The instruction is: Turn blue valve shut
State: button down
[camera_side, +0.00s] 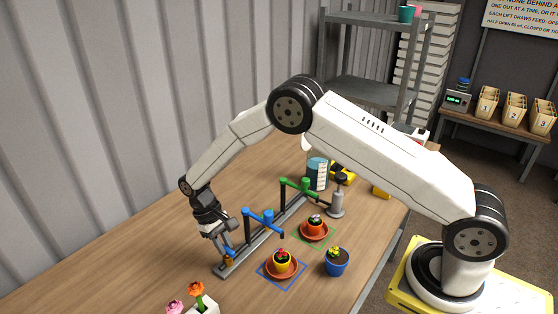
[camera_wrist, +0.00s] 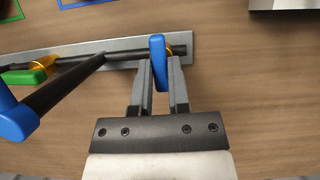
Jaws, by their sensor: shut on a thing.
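The blue valve's handle (camera_wrist: 157,50) stands between my fingers in the wrist view. It lies crosswise to the grey rail and dark pipe. In the side view the handle (camera_side: 229,248) shows small at the near end of the rail, partly hidden by my gripper (camera_side: 222,240). My gripper (camera_wrist: 160,78) is shut on the handle. The blue spout fitting (camera_side: 262,217) rises from the same rail; its blue end (camera_wrist: 15,115) shows at the left of the wrist view. A green valve handle (camera_wrist: 25,78) lies farther left along the rail.
A red-flowered pot on a saucer stands in a blue outlined square (camera_side: 296,276). Another potted plant (camera_side: 314,226) sits in a green outline. A blue pot (camera_side: 336,264) stands to the right. A white planter (camera_side: 205,307) is at the front. The wooden table's left side is clear.

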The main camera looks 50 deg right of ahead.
jog(key=c, duration=0.6)
grip_release()
jog(key=shift+r, duration=0.1)
jog(key=v, duration=0.7)
jog(key=shift+w+r, duration=0.2)
jog(key=shift+r, duration=0.15)
jog(key=s+d+r+t, duration=0.3)
jog(key=s+d, duration=0.2)
jog(key=s, duration=0.5)
jog(key=s+d+r+t, duration=0.4)
jog(key=s+d, duration=0.1)
jog(key=s, duration=0.6)
